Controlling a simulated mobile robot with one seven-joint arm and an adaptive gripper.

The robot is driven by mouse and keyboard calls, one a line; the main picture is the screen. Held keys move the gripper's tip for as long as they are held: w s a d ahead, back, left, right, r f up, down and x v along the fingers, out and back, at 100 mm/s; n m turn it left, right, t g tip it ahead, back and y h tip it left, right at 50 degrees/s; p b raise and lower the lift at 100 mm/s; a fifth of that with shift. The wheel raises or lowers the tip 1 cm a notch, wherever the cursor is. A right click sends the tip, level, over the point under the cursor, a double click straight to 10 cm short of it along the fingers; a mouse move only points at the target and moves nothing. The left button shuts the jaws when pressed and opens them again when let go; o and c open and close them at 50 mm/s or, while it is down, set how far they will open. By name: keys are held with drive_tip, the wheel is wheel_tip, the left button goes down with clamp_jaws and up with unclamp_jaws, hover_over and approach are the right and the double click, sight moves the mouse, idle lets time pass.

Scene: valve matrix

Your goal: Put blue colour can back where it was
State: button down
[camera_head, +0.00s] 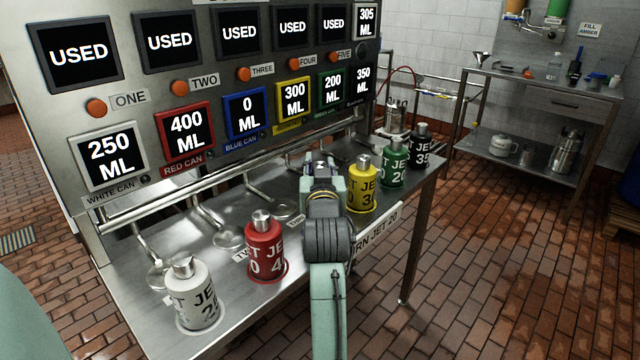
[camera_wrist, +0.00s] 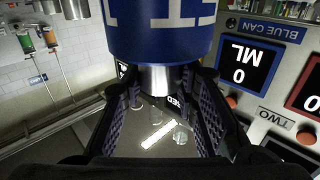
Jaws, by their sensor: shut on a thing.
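In the wrist view, the blue can (camera_wrist: 160,35) fills the top middle, with white lettering on its side. My gripper (camera_wrist: 168,88) is shut on its silver neck, one dark finger on each side. In the head view, my arm hides the can, and my gripper (camera_head: 320,165) is over the steel bench (camera_head: 130,262), between the red can (camera_head: 265,250) and the yellow can (camera_head: 362,188). Whether the blue can touches the bench cannot be seen. The blue-framed display (camera_head: 247,113) above the BLUE CAN label reads 0 ML.
The white can (camera_head: 192,295) stands at the front left of the bench. The green can (camera_head: 394,164) and black can (camera_head: 421,146) stand to the right of the yellow one. The display panel (camera_head: 210,90) rises behind, with pipes (camera_head: 260,185) below it.

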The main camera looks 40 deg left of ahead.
drive_tip(key=shift+f, duration=1.8)
drive_tip(key=shift+f, duration=0.2)
drive_tip(key=c, duration=1.3)
unclamp_jaws()
drive_tip(key=shift+f, duration=0.1)
